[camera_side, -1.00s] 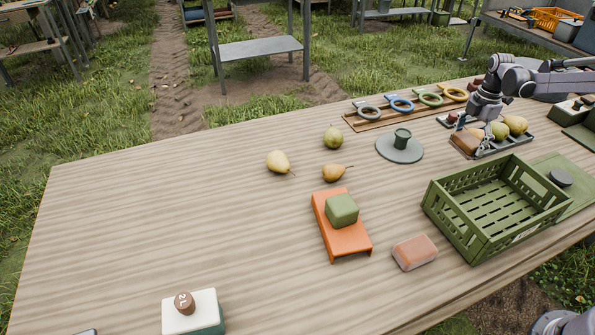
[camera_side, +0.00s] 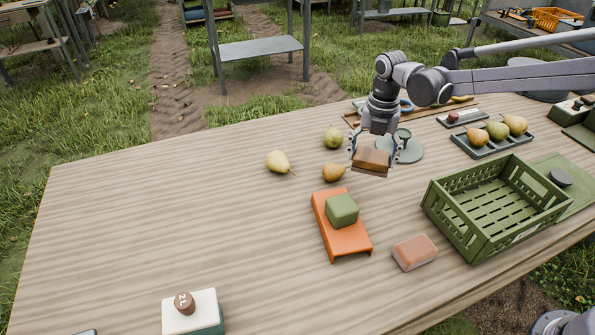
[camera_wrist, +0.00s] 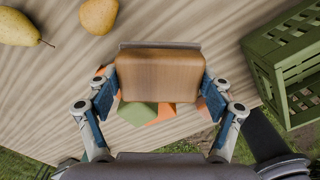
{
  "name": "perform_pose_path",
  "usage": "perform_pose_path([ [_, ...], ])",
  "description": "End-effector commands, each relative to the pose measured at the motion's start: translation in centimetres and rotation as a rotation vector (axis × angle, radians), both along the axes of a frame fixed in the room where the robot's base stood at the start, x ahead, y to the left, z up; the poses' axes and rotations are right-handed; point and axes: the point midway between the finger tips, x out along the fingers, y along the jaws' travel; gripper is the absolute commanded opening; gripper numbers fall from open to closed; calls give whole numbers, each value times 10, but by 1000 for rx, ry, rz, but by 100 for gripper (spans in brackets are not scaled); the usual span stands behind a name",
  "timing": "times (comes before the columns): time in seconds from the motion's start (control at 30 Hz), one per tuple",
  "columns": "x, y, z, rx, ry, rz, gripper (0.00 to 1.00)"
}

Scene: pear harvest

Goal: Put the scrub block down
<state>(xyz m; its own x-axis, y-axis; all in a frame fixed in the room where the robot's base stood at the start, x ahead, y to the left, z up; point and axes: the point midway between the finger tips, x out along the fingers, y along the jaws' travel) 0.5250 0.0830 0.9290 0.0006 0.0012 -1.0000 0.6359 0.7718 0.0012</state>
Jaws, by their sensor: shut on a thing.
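The scrub block (camera_side: 370,160) is a brown wooden block with a darker underside. My gripper (camera_side: 374,158) is shut on it, a finger on each side, and holds it above the table, behind and right of the orange stand. In the wrist view the block (camera_wrist: 158,75) sits level between the blue-padded fingers of my gripper (camera_wrist: 160,92). It hides part of the orange stand and green block below. In the side view it covers part of the grey-green round plate's left side.
A pear (camera_side: 333,173) lies just left of the held block, with others (camera_side: 278,162) (camera_side: 333,138) nearby. An orange stand (camera_side: 327,226) bears a green block (camera_side: 342,210). A pinkish block (camera_side: 415,252) and green crate (camera_side: 470,240) stand right. The table's left half is mostly clear.

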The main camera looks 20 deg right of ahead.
Motion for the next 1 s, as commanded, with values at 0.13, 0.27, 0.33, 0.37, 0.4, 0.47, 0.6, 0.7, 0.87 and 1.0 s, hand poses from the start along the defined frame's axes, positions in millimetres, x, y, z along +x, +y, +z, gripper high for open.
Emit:
perform_pose_path([
  [0.13,-27,68,2,0,0,211,47],
  [0.27,-55,118,3,0,0,385,47],
  [0.33,-70,141,3,0,0,468,47],
  [0.37,-77,149,3,0,0,501,47],
  [0.4,-84,159,3,0,0,541,47],
  [0.47,-95,172,3,0,0,591,47],
  [0.6,-111,190,4,0,0,666,47],
  [0.7,-116,198,2,1,-1,689,47],
  [0.87,-123,222,-13,1,-1,696,47],
  [1.0,-130,249,-29,1,-1,695,47],
])
